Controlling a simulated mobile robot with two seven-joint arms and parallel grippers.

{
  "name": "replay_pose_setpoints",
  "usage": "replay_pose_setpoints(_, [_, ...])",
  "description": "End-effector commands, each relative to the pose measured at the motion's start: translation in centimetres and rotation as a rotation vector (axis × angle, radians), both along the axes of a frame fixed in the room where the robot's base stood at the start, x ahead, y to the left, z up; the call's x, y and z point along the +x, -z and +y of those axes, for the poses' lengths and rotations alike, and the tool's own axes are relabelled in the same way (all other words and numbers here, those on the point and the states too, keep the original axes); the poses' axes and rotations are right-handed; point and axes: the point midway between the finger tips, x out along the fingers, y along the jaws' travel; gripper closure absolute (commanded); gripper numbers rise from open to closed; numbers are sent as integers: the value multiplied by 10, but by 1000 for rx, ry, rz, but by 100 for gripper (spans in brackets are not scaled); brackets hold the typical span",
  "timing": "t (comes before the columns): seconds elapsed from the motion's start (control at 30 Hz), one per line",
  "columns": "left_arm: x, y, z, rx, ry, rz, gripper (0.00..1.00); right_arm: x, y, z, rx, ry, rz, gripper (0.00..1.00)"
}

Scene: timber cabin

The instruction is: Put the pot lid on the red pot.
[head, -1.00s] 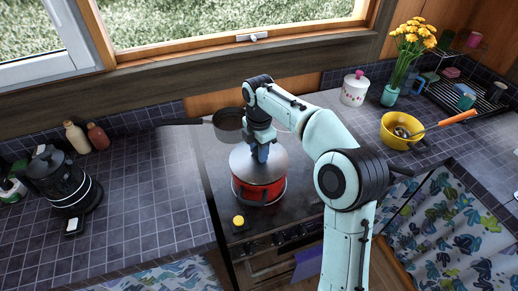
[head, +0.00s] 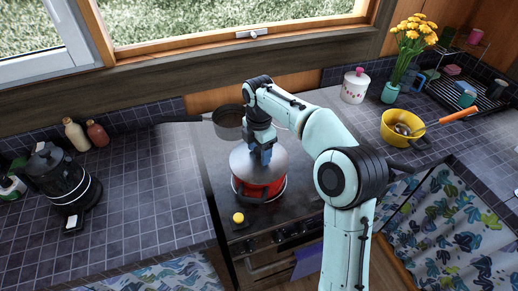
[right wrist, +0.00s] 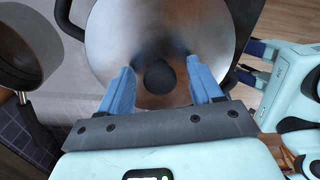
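The steel pot lid (head: 246,163) sits on the red pot (head: 262,190) on the stove, looking about level and covering its mouth. In the right wrist view the lid (right wrist: 120,35) fills the middle, with its black knob (right wrist: 159,77) between my right fingers. My right gripper (head: 261,153) is directly above the lid. The right wrist view shows its blue fingers (right wrist: 163,82) spread, with gaps on both sides of the knob. My left gripper (right wrist: 260,62) appears only at the right edge of that view, its two fingers apart and empty.
A dark pan (head: 229,122) stands behind the pot to the left. A black kettle (head: 60,178) and two bottles (head: 86,134) are on the left counter. The left counter's middle is clear.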

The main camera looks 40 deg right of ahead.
Motion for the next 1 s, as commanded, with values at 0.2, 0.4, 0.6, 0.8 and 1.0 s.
replay_pose_setpoints(0.2, [6,-7,0,0,0,-7,38,1,-23,0,0,0,-4,35])
replay_pose_setpoints(0.4, [21,-23,0,-1,0,-24,38,3,-70,0,0,0,-9,35])
replay_pose_setpoints(0.6, [38,-38,0,0,0,-44,38,2,-111,0,0,0,-8,35])
replay_pose_setpoints(0.8, [48,-45,0,0,0,-54,38,1,-132,0,0,0,-5,35])
replay_pose_setpoints(1.0, [48,-45,0,0,0,-55,38,0,-135,0,0,0,-1,35])
